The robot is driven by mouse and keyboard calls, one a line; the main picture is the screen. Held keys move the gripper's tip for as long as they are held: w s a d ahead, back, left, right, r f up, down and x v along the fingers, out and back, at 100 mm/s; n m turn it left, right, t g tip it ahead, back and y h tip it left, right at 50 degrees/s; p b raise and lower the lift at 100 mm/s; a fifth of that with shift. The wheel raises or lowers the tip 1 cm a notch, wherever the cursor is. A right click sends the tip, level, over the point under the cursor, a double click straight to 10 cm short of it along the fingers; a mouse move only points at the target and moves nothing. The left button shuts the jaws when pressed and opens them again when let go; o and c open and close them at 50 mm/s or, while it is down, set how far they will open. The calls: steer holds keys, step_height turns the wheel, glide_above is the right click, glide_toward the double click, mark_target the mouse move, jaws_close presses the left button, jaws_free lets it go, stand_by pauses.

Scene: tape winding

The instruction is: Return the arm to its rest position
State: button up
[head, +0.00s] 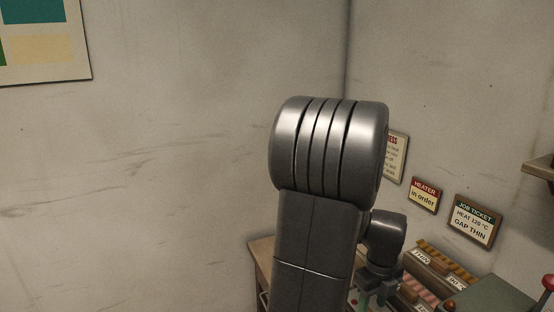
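My arm rises through the middle of the head view, with its large grey joint in front of the room's corner. The wrist bends down behind the arm on its right side. My gripper (368,294) is low in the picture, over the workbench (263,259), with greenish finger parts partly hidden by the arm and cut by the bottom edge. I cannot tell whether it is open or shut, or whether it holds anything.
Labelled trays, one marked THIN (422,257), stand right of the gripper. A grey-green box (495,297) and a red knob (548,283) are at lower right. A job ticket (475,221) and heater sign (424,195) hang above. A shelf (540,168) juts out at right.

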step_height(320, 180, down, 3)
steer(key=shift+r+b, duration=0.1)
steer(key=shift+b, duration=0.3)
steer(key=shift+r+p, duration=0.5)
steer(key=shift+r, duration=0.7)
steer(key=shift+f, duration=0.15)
